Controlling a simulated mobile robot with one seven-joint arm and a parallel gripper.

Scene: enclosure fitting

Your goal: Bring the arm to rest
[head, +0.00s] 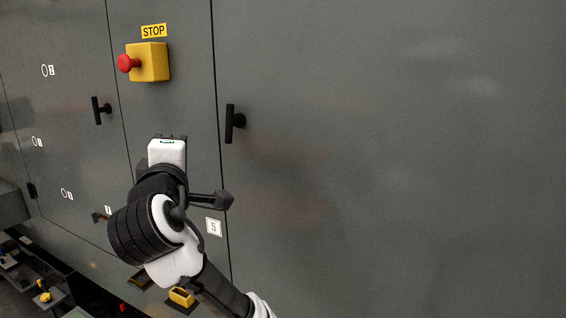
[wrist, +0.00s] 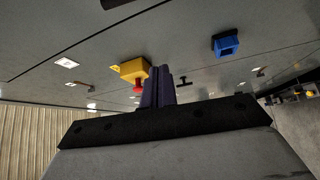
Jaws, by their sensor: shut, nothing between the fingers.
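My gripper (head: 171,137) is raised in front of the grey cabinet doors, below the yellow stop box in the head view. In the wrist view its two dark fingers (wrist: 158,87) are together, with nothing between them. My arm reaches up from the bottom of the head view and hides part of the cabinet front behind it.
The yellow stop box (head: 152,62) has a red button (head: 125,63). Black handles (head: 233,123) (head: 99,111) stick out from the doors. A blue box (wrist: 227,46) shows in the wrist view. The large right panel (head: 400,160) is bare.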

